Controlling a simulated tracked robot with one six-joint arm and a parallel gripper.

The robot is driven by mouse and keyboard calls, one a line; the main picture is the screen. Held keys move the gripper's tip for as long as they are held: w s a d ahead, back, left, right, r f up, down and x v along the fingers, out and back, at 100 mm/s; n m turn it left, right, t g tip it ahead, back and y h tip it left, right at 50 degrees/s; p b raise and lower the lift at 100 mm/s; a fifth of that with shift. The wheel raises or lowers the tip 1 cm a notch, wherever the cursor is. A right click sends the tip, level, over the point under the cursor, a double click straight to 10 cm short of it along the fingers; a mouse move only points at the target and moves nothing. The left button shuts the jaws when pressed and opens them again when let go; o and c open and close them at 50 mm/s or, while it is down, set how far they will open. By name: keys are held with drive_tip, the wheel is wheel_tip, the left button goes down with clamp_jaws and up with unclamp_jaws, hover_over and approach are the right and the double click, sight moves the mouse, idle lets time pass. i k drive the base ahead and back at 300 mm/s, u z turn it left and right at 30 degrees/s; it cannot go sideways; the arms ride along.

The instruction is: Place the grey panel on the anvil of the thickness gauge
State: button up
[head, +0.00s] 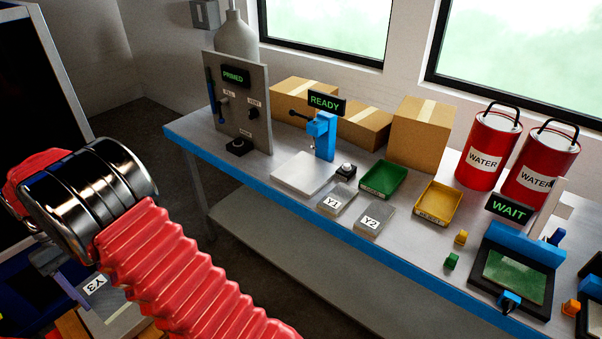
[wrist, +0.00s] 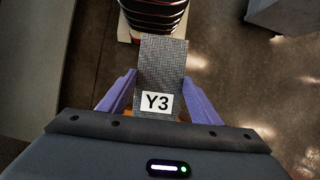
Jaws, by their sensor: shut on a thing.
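The grey panel marked Y3 (wrist: 162,65) is held between the purple fingers of my gripper (wrist: 160,78) in the wrist view, its far end sticking out past the fingertips. The panel also shows at lower left in the head view (head: 121,316), partly hidden by my arm. The thickness gauge (head: 325,137) is a blue stand with a green READY sign on the bench, well to the right of my gripper. A pale flat plate (head: 302,173) lies at its foot. I cannot make out the anvil clearly.
Grey panels Y1 (head: 337,200) and Y2 (head: 374,220) lie in front of a green tray (head: 382,178) and a yellow tray (head: 437,201). A PRIMED control panel (head: 240,105) stands left of the gauge. Cardboard boxes (head: 420,135) stand behind. A WAIT station (head: 515,268) is at right.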

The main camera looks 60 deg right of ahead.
sight(307, 171)
drive_tip(key=z, duration=0.35)
drive_tip(key=i, duration=1.05)
drive_tip(key=z, duration=0.6)
